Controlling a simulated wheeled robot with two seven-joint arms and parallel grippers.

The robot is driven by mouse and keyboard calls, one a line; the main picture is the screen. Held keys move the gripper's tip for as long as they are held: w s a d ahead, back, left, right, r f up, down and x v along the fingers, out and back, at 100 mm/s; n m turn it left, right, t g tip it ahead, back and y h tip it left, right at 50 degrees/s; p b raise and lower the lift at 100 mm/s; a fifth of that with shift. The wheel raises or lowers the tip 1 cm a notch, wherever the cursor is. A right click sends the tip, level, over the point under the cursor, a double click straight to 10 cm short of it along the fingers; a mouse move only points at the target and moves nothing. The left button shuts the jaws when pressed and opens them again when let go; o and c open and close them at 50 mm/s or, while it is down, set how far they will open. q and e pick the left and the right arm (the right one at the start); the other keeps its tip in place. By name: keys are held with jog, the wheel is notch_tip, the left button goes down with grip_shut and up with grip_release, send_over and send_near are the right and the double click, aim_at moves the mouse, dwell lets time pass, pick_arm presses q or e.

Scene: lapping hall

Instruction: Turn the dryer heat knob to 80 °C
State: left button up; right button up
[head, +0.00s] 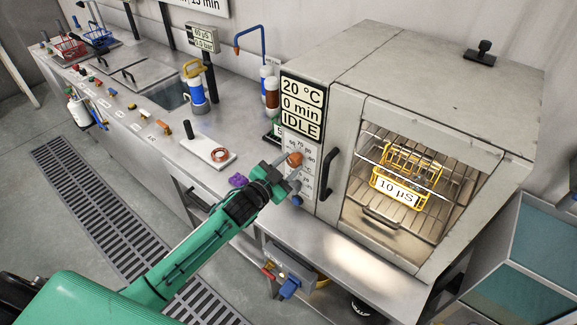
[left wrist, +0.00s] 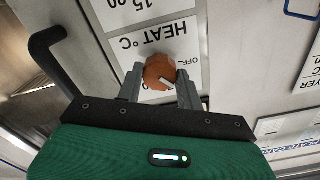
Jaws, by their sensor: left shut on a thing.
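The dryer heat knob is orange-brown (head: 294,159) and sits on the dryer's front panel, below the display. The display (head: 301,106) reads 20 °C, 0 min, IDLE. In the left wrist view the heat knob (left wrist: 159,71) lies between my gripper's two fingers, under an upside-down "HEAT °C" label (left wrist: 152,36). A pale mark on the knob points toward the "OFF" print beside it. My left gripper (head: 285,173) is shut on the knob; it also shows in the left wrist view (left wrist: 160,84). My right gripper is not in view.
The dryer (head: 345,110) has a black door handle (head: 328,174) just right of the knob. Behind its window stands a yellow rack (head: 408,172) with a "10 µS" tag. A blue knob (head: 296,201) sits below the heat knob. The bench (head: 180,125) stretches left.

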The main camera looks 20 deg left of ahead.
pick_arm(q)
jog(key=m, duration=0.5)
jog(key=shift+m, duration=0.3)
jog(key=m, duration=0.3)
jog(key=shift+m+b, duration=0.3)
jog(key=shift+b, duration=0.1)
jog(key=m, duration=0.4)
jog(key=shift+m, duration=1.2)
jog(key=o, duration=1)
